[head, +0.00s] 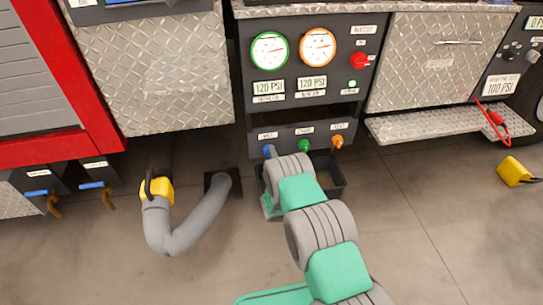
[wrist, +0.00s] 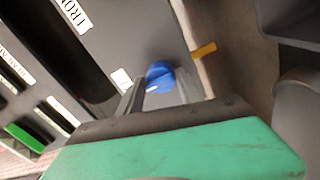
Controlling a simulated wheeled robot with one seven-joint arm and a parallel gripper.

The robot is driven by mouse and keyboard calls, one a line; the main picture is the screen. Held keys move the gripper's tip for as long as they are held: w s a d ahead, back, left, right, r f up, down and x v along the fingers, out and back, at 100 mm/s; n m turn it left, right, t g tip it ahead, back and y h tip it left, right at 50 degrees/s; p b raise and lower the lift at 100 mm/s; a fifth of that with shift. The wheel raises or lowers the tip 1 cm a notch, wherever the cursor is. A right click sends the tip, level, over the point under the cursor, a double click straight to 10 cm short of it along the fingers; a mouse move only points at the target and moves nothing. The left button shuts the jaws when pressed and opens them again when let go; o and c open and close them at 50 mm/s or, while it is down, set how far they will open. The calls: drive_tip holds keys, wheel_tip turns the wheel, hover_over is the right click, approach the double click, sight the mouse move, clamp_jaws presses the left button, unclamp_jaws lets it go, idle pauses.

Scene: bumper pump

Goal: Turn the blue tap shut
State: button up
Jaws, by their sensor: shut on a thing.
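The blue tap (head: 268,150) is the leftmost of three taps on the low dark panel under the gauges. In the wrist view, its round blue knob (wrist: 160,75) shows past the fingertips, with a small pale mark near its lower edge. My gripper (wrist: 161,90) has its two grey fingers on either side of the knob and is shut on it. In the head view my grey and green arm reaches up to the panel, and its links hide the fingers.
A green tap (head: 304,146) and an orange tap (head: 338,142) sit close to the right of the blue one. A black open bin (head: 338,182) stands below. A grey hose (head: 192,232) with a yellow fitting (head: 158,190) is at left. The floor at right is mostly clear.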

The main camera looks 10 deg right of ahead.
drive_tip(key=shift+a, duration=0.15)
drive_tip(key=o, duration=1.2)
drive_tip(key=shift+f, duration=0.1)
drive_tip(key=shift+o, duration=0.3)
drive_tip(key=s+p, duration=0.1)
drive_tip(key=s, duration=0.6)
drive_tip(key=shift+s+f+p, duration=0.2)
drive_tip(key=shift+s+p, duration=0.2)
